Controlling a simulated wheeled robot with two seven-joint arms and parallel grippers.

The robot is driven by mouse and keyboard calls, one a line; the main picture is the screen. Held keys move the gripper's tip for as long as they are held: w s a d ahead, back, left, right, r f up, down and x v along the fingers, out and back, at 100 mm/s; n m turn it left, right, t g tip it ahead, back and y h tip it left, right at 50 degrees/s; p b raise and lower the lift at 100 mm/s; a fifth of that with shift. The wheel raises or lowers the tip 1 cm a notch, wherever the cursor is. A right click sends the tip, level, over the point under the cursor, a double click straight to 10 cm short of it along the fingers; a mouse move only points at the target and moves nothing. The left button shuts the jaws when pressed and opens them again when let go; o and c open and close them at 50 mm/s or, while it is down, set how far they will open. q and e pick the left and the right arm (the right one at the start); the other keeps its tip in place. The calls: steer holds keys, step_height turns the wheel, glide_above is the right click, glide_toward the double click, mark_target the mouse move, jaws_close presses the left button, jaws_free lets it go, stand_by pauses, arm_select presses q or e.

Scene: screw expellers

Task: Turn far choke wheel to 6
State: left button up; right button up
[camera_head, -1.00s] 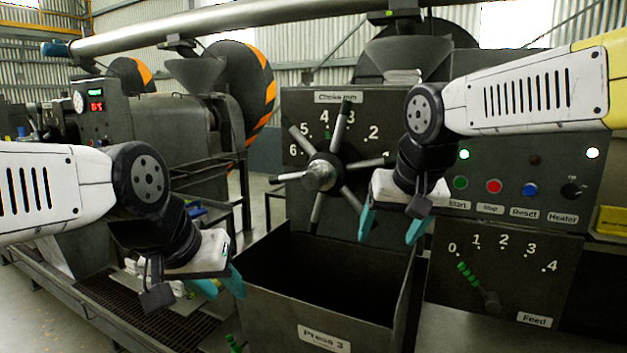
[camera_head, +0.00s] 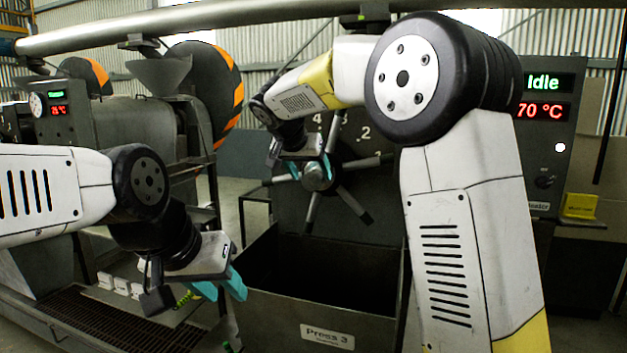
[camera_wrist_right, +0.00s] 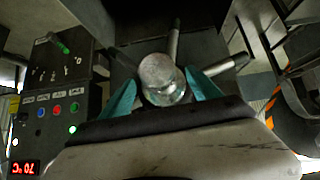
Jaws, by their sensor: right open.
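The choke wheel (camera_head: 316,177) on the Press 3 panel has a round metal hub and several bar spokes. In the right wrist view the hub (camera_wrist_right: 161,80) lies between the open fingers (camera_wrist_right: 162,96), with spokes reaching up and to the right; contact cannot be told. My left gripper (camera_head: 222,286) hangs open and empty at lower left, beside the bin.
The open dark bin labelled Press 3 (camera_head: 327,337) stands below the wheel. My right arm covers much of the control panel, whose display (camera_head: 543,97) reads Idle and 70 °C. Another press (camera_head: 120,135) stands at left behind my left arm.

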steer(key=shift+x, duration=1.9)
jaws_close()
